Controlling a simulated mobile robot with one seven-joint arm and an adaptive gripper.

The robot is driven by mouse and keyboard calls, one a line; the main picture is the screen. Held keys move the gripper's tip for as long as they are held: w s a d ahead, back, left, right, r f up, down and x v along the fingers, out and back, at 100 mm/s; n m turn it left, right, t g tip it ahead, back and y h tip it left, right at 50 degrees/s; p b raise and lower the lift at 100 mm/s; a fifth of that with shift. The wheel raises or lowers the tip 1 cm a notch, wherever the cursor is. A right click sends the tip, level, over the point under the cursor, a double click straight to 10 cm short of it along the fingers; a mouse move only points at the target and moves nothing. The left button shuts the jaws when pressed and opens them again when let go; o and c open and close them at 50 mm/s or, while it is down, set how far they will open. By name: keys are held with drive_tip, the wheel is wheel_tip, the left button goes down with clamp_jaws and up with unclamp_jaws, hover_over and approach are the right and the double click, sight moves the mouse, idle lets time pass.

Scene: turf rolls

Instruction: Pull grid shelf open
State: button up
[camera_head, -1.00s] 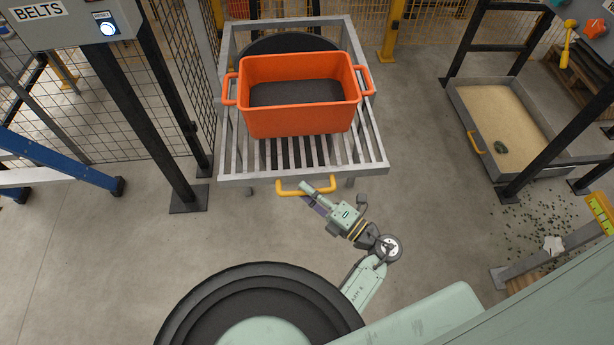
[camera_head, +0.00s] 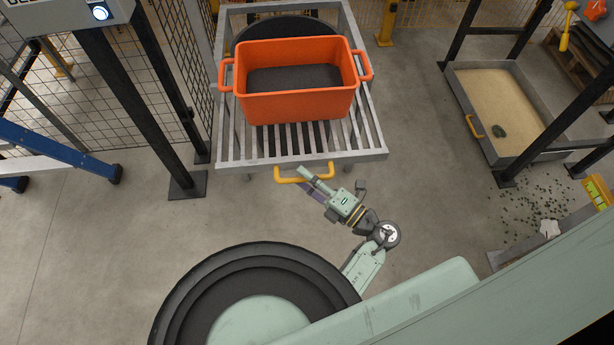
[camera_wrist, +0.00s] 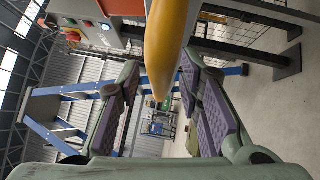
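The grid shelf (camera_head: 232,150) is a grey metal slatted rack, in the upper middle of the head view. It carries an orange bin (camera_head: 297,107). A yellow handle (camera_head: 290,180) sticks out from its front edge. In the wrist view, the yellow handle (camera_wrist: 166,45) comes down from the top between my two purple-padded fingers (camera_wrist: 160,85). The fingers stand apart, with a gap visible on both sides of the handle. Whether either pad touches it I cannot tell.
A black post (camera_head: 135,100) and mesh fence stand left of the shelf, with a blue ladder frame (camera_head: 60,150) further left. A sand-filled tray (camera_head: 462,100) is at the right, with scattered debris (camera_head: 535,200) before it.

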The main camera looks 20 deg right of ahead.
drive_tip(key=v, duration=1.2)
drive_tip(key=shift+s, duration=0.1)
